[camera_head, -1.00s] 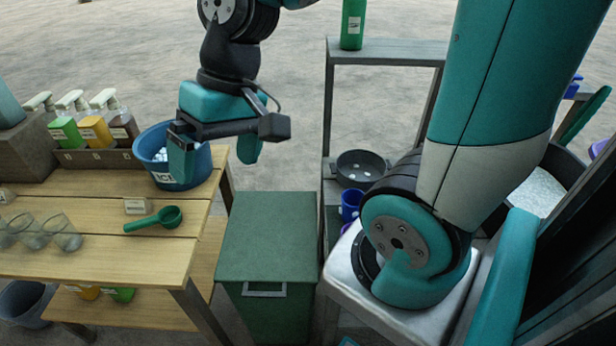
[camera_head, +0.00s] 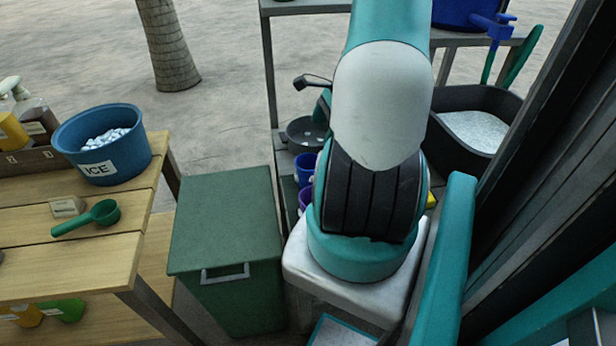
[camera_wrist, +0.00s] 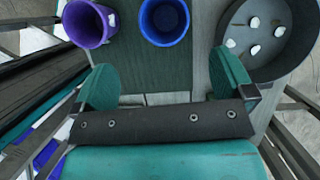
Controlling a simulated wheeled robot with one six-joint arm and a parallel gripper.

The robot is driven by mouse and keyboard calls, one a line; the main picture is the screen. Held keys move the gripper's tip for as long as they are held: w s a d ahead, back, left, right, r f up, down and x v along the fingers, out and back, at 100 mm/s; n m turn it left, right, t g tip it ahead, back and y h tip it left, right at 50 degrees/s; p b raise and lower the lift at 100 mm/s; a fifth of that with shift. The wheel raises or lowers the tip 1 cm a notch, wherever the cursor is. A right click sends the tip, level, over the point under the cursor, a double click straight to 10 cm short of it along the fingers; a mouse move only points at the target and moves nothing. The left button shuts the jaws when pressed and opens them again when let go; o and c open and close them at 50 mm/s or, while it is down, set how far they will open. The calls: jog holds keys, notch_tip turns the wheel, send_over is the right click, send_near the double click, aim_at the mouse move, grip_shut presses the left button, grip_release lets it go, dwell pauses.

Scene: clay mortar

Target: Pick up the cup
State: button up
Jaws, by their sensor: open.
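Two cups show on the shelf unit: a blue cup (camera_head: 304,170) and, nearer, a purple cup (camera_head: 305,199), partly hidden by my arm. In the wrist view the blue cup (camera_wrist: 164,22) is top centre, just beyond the gap between my fingers. The purple cup (camera_wrist: 88,24) is at its left. Both look open and empty from above. My gripper (camera_wrist: 165,82) is open and empty, its two green fingers spread wide. It is apart from both cups. In the head view my arm hides most of the gripper.
A dark round pan (camera_head: 303,134) with white pieces stands beside the blue cup, at right in the wrist view (camera_wrist: 283,60). A green lidded bin (camera_head: 225,225) stands left of the shelf. The wooden table (camera_head: 60,270) holds an ice bucket (camera_head: 118,160) and green scoop (camera_head: 96,216).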

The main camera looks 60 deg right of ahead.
send_over(306, 168)
jog(key=s+a, duration=0.2)
jog(key=s, duration=0.1)
notch_tip(306, 168, down, 8)
jog(key=r, duration=0.1)
jog(key=shift+d+p+x, duration=0.2)
jog(key=shift+x, duration=0.85)
jog(key=shift+d+p+x, duration=0.15)
jog(key=shift+x, duration=0.85)
jog(key=shift+d+p+x, duration=0.2)
jog(key=shift+x, duration=0.85)
jog(key=shift+s+f, duration=0.1)
jog(key=c, duration=1)
